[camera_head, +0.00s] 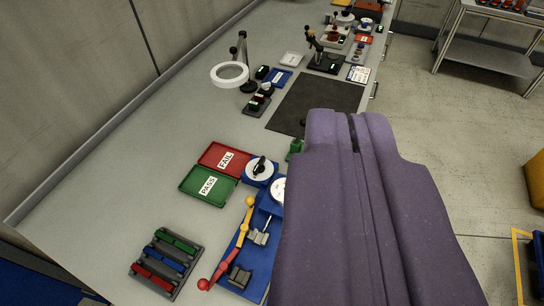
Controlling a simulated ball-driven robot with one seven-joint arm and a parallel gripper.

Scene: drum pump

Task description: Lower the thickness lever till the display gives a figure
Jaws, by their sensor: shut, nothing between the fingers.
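A black stand gauge (326,62) stands far back on the bench, beyond the dark mat. It has a raised lever-like arm (311,39) at its upper left and a small pale patch on its base, perhaps a display; no figure can be read. I cannot tell for sure that this is the thickness lever. My gripper (352,118) is the large purple shape at lower right. Its two halves meet along a seam and it looks shut and empty. It is over the near bench, well short of the gauge, and hides part of the bench.
Nearby are a red FAIL tray (224,159), a green PASS tray (208,187), a blue fixture (262,255) with a yellow-red bar, and a rack (166,263) of coloured pieces. A ring lamp (229,74) stands behind. The dark mat (315,98) is mostly clear.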

